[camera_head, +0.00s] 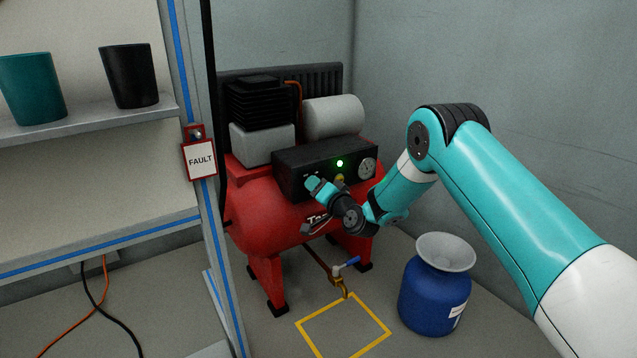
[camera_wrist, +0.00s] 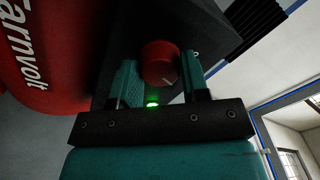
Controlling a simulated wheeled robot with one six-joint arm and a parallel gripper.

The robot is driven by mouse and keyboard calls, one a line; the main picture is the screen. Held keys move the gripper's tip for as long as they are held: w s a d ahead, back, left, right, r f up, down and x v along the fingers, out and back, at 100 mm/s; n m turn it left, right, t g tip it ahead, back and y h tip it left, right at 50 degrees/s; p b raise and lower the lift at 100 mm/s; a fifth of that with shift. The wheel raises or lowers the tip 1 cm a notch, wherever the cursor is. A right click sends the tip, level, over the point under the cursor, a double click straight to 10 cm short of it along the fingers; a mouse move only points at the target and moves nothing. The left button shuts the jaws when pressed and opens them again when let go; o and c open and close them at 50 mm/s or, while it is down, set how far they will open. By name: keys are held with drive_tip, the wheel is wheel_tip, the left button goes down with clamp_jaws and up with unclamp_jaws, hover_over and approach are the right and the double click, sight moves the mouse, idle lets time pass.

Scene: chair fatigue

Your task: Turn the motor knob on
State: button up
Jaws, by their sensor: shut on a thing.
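The red motor knob (camera_wrist: 158,62) shows in the wrist view on the dark control panel (camera_wrist: 188,30), with a pale mark near its edge. My gripper (camera_wrist: 160,80) is shut on the knob, one finger on each side of it. In the head view the panel (camera_head: 290,160) is the black box on the front of the red compressor (camera_head: 262,200). My gripper (camera_head: 318,186) is against the panel's front there and hides the knob. A green light (camera_head: 340,163) glows on the panel, and its glow shows near the fingers in the wrist view (camera_wrist: 152,104).
A round gauge (camera_head: 367,168) is at the panel's right end. A drain valve with a blue handle (camera_head: 346,265) is below the tank, above a yellow floor outline (camera_head: 345,325). A blue container (camera_head: 433,300) stands at right. A shelf (camera_head: 100,120) with two cups and a FAULT tag (camera_head: 201,160) are at left.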

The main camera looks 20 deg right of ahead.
drive_tip(key=shift+m+p, duration=0.55)
drive_tip(key=shift+m, duration=0.45)
drive_tip(key=o, duration=0.9)
drive_tip(key=shift+b+v, duration=7.15)
drive_tip(key=shift+v, duration=1.55)
drive_tip(key=shift+a+r, duration=0.1)
drive_tip(key=shift+r, duration=0.05)
